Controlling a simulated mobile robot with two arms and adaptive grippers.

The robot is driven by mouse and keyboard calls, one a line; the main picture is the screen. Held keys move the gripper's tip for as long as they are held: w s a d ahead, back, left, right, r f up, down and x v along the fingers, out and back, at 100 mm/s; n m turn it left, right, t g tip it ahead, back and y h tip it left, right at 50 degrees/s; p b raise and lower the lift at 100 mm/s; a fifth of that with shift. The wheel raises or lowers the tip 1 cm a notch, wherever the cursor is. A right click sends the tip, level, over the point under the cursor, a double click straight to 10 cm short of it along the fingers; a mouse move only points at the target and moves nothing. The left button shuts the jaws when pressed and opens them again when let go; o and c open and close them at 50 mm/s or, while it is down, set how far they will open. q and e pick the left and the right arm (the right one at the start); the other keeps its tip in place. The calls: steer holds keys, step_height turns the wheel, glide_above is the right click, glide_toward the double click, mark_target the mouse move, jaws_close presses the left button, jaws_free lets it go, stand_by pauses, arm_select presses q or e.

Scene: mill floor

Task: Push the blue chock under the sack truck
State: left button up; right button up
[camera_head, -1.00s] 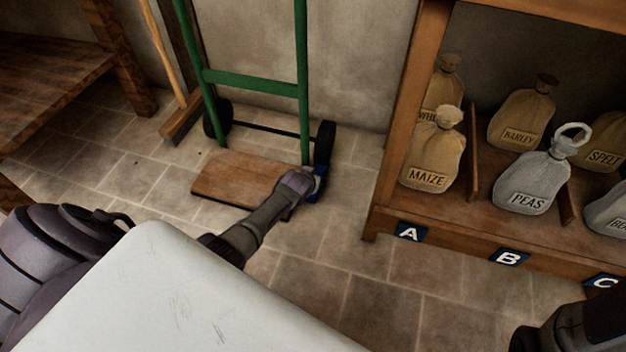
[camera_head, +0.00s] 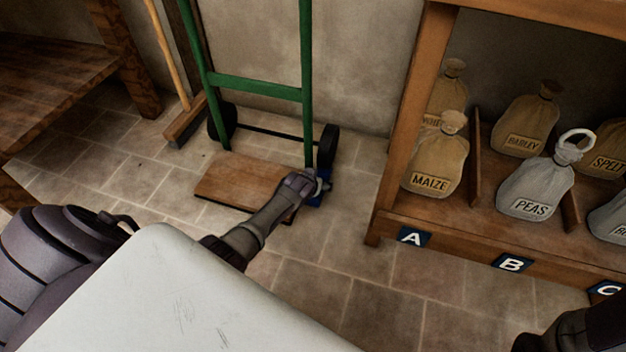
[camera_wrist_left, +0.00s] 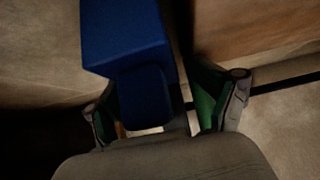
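The sack truck (camera_head: 258,88) has a green frame, dark wheels and a brown toe board lying on the floor; it stands by the wall. The blue chock (camera_head: 318,191) is on the floor at the board's right edge, just in front of the right wheel. My left gripper (camera_head: 318,181) reaches down to it and partly hides it. In the left wrist view the chock (camera_wrist_left: 125,35) extends away from between my spread fingers, with a gap visible at the right finger. Whether it is under the truck is hidden. My right gripper is out of view; only dark arm parts show at lower right.
A broom (camera_head: 185,125) leans left of the truck, beside a wooden table (camera_head: 50,75). The floor between truck and shelf is clear.

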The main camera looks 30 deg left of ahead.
arm_select(q)
steer(key=v, duration=1.2)
